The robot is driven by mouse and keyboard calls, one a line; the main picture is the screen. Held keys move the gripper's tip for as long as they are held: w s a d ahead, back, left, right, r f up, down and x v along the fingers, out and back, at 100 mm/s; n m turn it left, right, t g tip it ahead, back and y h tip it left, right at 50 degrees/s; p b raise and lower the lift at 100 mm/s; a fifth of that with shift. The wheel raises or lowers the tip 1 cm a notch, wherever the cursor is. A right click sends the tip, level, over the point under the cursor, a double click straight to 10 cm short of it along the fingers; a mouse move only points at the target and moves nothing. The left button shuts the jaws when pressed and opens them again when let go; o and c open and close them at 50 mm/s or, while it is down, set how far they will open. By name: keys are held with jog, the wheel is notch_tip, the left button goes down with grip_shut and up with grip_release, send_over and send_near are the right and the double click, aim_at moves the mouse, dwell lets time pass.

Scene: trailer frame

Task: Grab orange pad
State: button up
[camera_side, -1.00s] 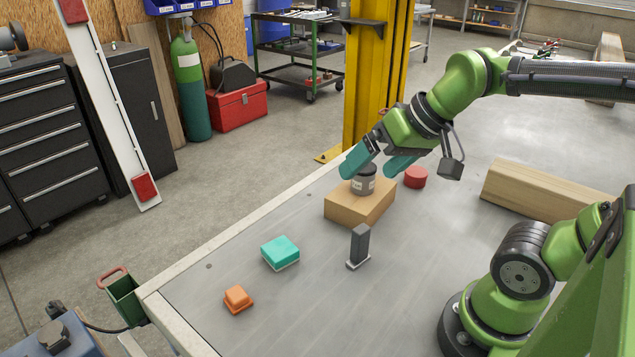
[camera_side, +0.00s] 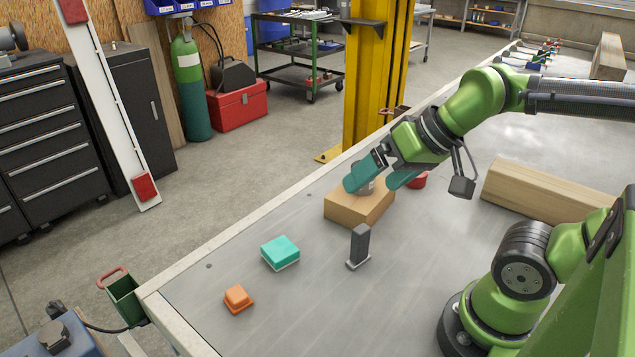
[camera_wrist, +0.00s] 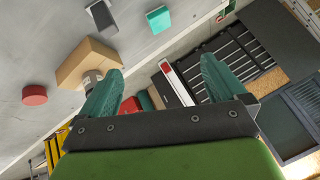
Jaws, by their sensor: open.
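The orange pad (camera_side: 238,298) lies on the grey table near its front left corner in the side view. I cannot make it out in the wrist view. My gripper (camera_side: 385,183) is open, with teal fingers, above and beside the cardboard-coloured block (camera_side: 352,205), far to the upper right of the pad. A grey cylinder (camera_side: 367,185) on the block is partly hidden by the fingers. In the wrist view, my gripper (camera_wrist: 160,82) has its fingers wide apart, and the cylinder (camera_wrist: 92,78) shows beside the left finger.
A teal pad (camera_side: 280,252) and an upright dark block (camera_side: 359,246) stand between my gripper and the orange pad. A red cylinder (camera_side: 418,180) is just behind the fingers. A wooden beam (camera_side: 540,190) lies at the right. The table around the orange pad is clear.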

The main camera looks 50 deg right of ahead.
jog(key=c, duration=0.6)
jog(key=n+g+h, duration=0.2)
jog(key=g, duration=0.4)
send_over(237, 293)
jog(key=s, duration=0.1)
notch_tip(237, 293, down, 17)
jog(key=shift+a+f, duration=0.15)
jog(key=shift+f, duration=0.05)
jog(key=shift+w+f, duration=0.25)
jog(key=shift+f, duration=1.2)
jog(key=shift+w+f, duration=0.2)
jog(key=shift+f, duration=1.25)
